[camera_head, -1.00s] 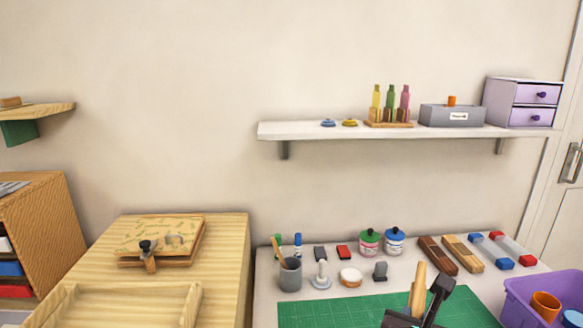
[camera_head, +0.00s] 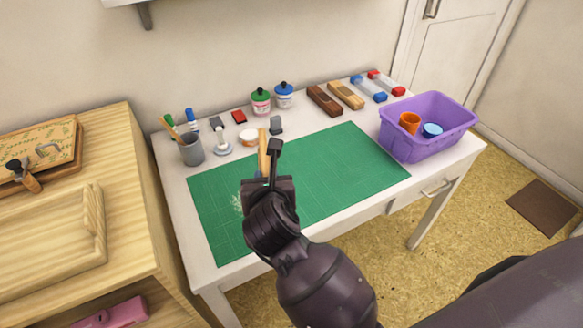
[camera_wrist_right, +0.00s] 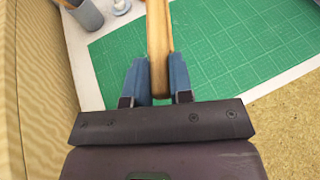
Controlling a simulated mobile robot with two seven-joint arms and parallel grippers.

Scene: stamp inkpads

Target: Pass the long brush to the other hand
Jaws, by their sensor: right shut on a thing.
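The long brush is a wooden stick; its handle (camera_head: 263,153) rises above my right gripper (camera_head: 267,172) in the head view. In the right wrist view the handle (camera_wrist_right: 158,45) runs up between the two blue fingers of the right gripper (camera_wrist_right: 158,80), which are shut on it. The brush is held above the green cutting mat (camera_head: 345,165). Its far end is cut off at the top of the wrist view. My left gripper is not in view.
A grey cup (camera_head: 191,150) with sticks stands at the desk's back left. Ink pots (camera_head: 261,101), stamps and wooden blocks (camera_head: 324,99) line the back. A purple bin (camera_head: 405,145) stands at the right. A wooden cabinet (camera_head: 125,200) is at the left.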

